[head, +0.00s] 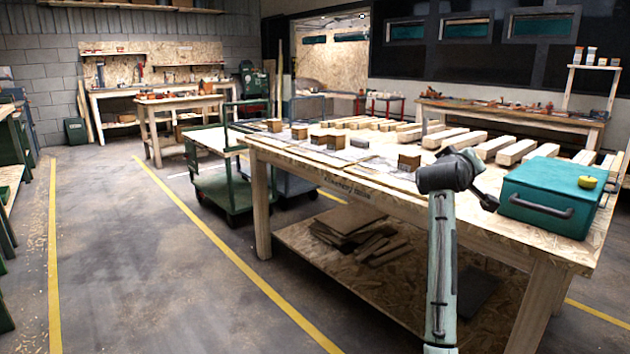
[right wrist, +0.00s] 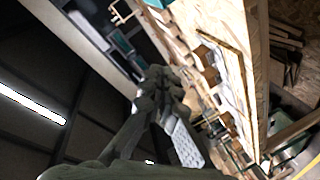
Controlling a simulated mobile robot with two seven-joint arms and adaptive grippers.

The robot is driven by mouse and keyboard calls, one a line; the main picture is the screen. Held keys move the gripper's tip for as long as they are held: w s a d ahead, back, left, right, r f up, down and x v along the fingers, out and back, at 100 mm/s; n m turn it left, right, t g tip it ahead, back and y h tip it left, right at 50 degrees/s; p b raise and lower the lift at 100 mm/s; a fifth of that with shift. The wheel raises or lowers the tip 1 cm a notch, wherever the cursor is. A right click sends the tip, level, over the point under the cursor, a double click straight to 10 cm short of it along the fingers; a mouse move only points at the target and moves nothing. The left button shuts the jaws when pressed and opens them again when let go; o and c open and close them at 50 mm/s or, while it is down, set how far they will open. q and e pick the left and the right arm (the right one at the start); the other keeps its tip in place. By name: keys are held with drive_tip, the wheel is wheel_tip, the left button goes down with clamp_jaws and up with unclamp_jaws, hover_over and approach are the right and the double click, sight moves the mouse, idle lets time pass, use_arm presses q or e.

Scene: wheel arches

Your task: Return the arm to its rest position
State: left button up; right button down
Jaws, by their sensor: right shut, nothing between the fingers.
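My right arm (head: 440,265) rises from the bottom of the head view in front of the big wooden table (head: 405,190). Its dark upper joint (head: 447,174) overlaps the table's front edge. A short dark part points from it toward the teal box. In the right wrist view my right gripper (right wrist: 160,85) is shut, with nothing held. The wrist camera is strongly tilted, and the table edge (right wrist: 240,70) runs down the right of that view. My left gripper is not in view.
A teal box (head: 545,205) with a dark handle and a yellow knob stands at the table's right end. Several wooden blocks (head: 408,157) and pale beams (head: 515,152) lie on the table. A green cart (head: 225,190) stands beyond it. The floor at left is clear.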

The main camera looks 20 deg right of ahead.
drive_tip(key=w+f+n, duration=0.4)
drive_tip(key=f, duration=0.6)
drive_tip(key=w+f+n, duration=0.4)
drive_tip(key=f+n, duration=0.1)
drive_tip(key=f, duration=0.4)
drive_tip(key=w+a+f+m+g+y, duration=0.1)
drive_tip(key=w+a+f+m+y, duration=0.1)
drive_tip(key=a+f+m+y, duration=0.7)
drive_tip(key=s+a+f+n+g+y, duration=0.1)
drive_tip(key=s+a+f, duration=0.3)
drive_tip(key=s+f, duration=0.3)
drive_tip(key=s+a+f+n+g, duration=0.1)
drive_tip(key=s+a+f, duration=0.3)
drive_tip(key=s+f, duration=0.25)
drive_tip(key=s+a+f+n+g+y, duration=0.1)
drive_tip(key=s+a+f+n, duration=0.1)
drive_tip(key=s+a+f, duration=0.35)
drive_tip(key=s+a+f+g, duration=0.1)
drive_tip(key=s+f, duration=0.3)
drive_tip(key=s, duration=0.7)
drive_tip(key=s+a+f+y, duration=0.1)
drive_tip(key=s+a+f, duration=0.2)
drive_tip(key=s, duration=0.8)
drive_tip(key=shift+f+g, duration=0.4)
drive_tip(key=shift+f, duration=0.15)
drive_tip(key=shift+s+d, duration=0.1)
drive_tip(key=shift+s, duration=0.1)
